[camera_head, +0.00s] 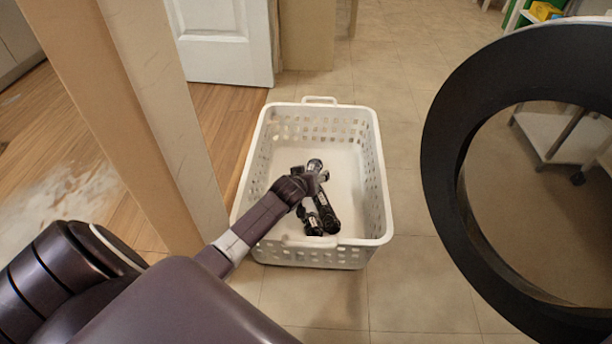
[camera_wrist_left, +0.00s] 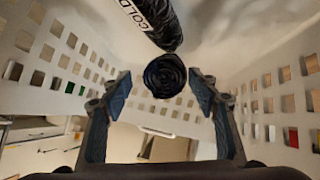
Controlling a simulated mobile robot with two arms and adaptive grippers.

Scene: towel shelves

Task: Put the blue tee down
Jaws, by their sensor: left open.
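A white laundry basket (camera_head: 384,190) stands on the tiled floor. Dark rolled garments with white labels lie inside it, among them one roll (camera_head: 327,212) at the near right and another (camera_head: 312,223) beside it. No clearly blue tee can be told apart; the rolls look nearly black. My left gripper (camera_head: 318,178) reaches into the basket and is open. In the left wrist view, the spiral end of a dark roll (camera_wrist_left: 165,76) shows between the spread fingers; contact cannot be told. A roll lettered "COLD" (camera_wrist_left: 150,20) lies beside it. My right gripper is out of view.
A tan post (camera_head: 125,110) stands close on the left, near my left arm. A large dark ring-shaped frame (camera_head: 447,150) takes up the right side. A white door (camera_head: 222,40) is behind. Tiled floor right of the basket is clear.

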